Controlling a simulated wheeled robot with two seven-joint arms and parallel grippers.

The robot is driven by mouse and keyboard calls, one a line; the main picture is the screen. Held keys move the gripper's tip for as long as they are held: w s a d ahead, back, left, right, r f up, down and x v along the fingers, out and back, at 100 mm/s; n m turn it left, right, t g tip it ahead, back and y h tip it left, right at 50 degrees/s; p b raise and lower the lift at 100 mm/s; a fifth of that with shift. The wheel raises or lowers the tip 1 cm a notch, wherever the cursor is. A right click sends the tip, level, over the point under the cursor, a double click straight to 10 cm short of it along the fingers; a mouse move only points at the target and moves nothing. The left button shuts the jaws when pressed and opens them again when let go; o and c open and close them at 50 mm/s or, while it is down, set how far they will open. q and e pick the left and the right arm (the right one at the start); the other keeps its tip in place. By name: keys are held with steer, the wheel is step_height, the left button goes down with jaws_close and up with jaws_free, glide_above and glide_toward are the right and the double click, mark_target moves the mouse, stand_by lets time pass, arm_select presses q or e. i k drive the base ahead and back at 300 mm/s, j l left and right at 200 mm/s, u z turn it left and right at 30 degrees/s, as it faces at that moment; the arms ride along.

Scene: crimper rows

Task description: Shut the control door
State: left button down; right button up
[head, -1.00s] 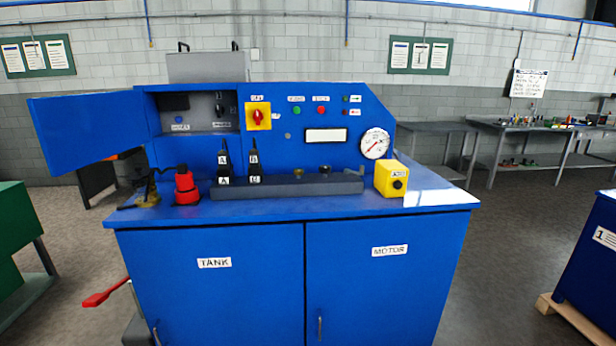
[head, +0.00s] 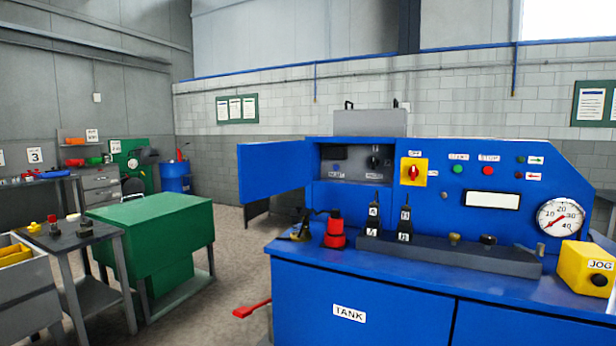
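The control door (head: 273,169) is a blue panel that stands open, swung out to the left of the blue machine's console (head: 460,184). Behind its hinge side, the control compartment (head: 356,165) is uncovered, with a dark knob, a blue button and small labels inside. The door's free edge points left, clear of other things. Neither of my grippers shows in the head view.

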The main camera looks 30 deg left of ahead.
mark_target(264, 171)
steer(key=i+j+z, duration=0.4)
steer(key=j, duration=1.75)
steer(key=j+z, duration=0.4)
steer(key=j, duration=1.7)
